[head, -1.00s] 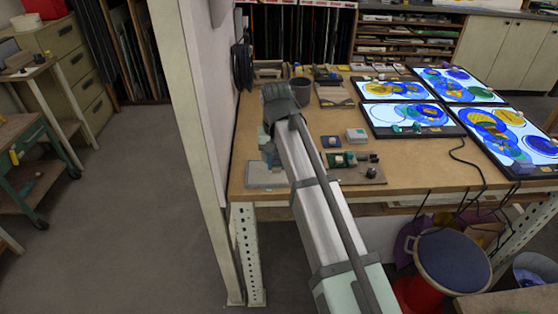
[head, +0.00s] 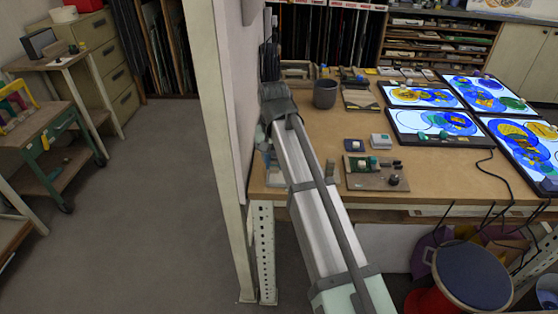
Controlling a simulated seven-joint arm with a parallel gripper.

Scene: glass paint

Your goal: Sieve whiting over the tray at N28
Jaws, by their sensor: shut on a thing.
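My arm reaches forward from the bottom of the head view to the near left corner of the wooden workbench. My gripper (head: 268,151) is at its far end, low over the bench top and largely covered by my own wrist. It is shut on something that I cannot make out. A flat grey piece (head: 271,181), perhaps a tray, lies at the bench's left front corner just below the gripper, mostly behind my arm. I cannot read an N28 label. I cannot identify a sieve or any whiting.
A dark grey pot (head: 325,94) stands right of my wrist. A board with small jars (head: 375,176) lies near the bench's front edge. Lit panels (head: 435,124) with painted glass fill the right side. A white post (head: 222,150) stands close left of my arm.

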